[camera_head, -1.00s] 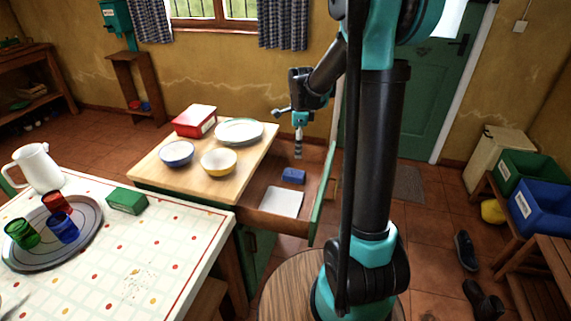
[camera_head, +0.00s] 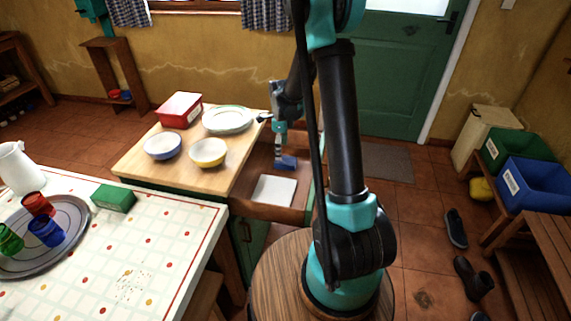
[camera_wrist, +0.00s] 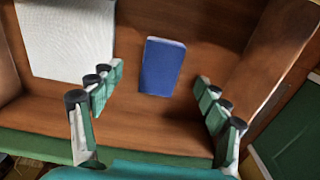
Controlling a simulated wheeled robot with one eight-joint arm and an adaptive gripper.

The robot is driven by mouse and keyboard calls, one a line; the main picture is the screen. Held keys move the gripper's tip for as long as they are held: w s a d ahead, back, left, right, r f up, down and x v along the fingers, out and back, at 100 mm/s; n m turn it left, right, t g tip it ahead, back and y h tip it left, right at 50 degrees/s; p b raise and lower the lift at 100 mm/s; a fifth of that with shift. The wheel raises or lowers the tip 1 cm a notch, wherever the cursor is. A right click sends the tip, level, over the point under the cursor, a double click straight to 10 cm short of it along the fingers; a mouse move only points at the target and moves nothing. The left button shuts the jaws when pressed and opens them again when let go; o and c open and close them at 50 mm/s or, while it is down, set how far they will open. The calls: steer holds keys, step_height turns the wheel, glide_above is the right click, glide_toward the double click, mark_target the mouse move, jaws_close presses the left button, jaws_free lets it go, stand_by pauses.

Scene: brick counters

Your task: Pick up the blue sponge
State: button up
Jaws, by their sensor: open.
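The blue sponge (camera_head: 287,163) lies in the open wooden drawer beside the wooden-topped counter. In the wrist view the sponge (camera_wrist: 162,66) lies flat on the drawer floor, ahead of and between my fingers. My gripper (camera_head: 279,158) is lowered over the drawer and partly overlaps the sponge in the head view. In the wrist view my gripper (camera_wrist: 160,92) is open, one finger to each side, with nothing between the pads that I can see touching.
A white cloth or sheet (camera_wrist: 68,38) lies in the drawer left of the sponge. The drawer walls (camera_head: 282,212) stand close around. Bowls (camera_head: 208,152), a plate and a red box stand on the counter. A table with cups is at left.

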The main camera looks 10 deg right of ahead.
mark_target(283, 160)
steer(key=shift+w+d+f, duration=0.1)
steer(key=shift+d+f, duration=0.05)
steer(key=shift+f, duration=1.3)
steer(key=shift+d+f, duration=0.1)
steer(key=shift+f, duration=1.3)
steer(key=c, duration=1)
steer(key=shift+r, duration=0.1)
